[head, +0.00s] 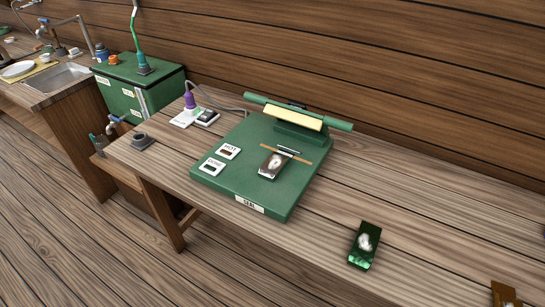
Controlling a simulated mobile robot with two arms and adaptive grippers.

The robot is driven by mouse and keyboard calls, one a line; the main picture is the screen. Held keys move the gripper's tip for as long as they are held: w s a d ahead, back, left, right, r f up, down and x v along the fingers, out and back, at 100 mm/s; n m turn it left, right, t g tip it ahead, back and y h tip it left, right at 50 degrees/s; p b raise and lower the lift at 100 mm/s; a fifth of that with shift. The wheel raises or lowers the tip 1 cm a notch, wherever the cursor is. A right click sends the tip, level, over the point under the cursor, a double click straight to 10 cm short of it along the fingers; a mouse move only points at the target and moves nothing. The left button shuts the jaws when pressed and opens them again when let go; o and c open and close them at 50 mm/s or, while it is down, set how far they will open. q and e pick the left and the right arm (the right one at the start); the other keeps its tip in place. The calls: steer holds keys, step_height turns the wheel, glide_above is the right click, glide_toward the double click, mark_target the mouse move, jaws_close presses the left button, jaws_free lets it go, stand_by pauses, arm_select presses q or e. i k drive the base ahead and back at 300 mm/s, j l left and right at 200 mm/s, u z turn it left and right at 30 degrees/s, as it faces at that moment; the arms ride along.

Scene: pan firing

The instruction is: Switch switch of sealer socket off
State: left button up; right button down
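The sealer (245,175) is a green machine on the wooden bench, with a raised bar at its back and "HOT", "DONE" and "SEAL" labels. The sealer socket (181,120) is a white block behind and left of it. A purple plug (190,100) stands in the socket, and its cord runs toward the back of the sealer. A white and dark switch (207,117) sits just right of the plug. It is too small to tell whether it is on or off. Neither of my grippers shows in the head view.
A pouch (275,165) lies on the sealer and a green packet (364,245) on the bench to its right. A brown packet (506,295) is at the lower right.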

mark_target(207, 114)
steer(key=i+j+z, duration=0.1)
steer(key=j, duration=0.25)
steer(key=i+j, duration=0.25)
steer(key=i+j+z, duration=0.15)
steer(key=j, duration=0.3)
steer(key=i+j, duration=0.15)
steer(key=j, duration=0.2)
steer(key=z, duration=0.05)
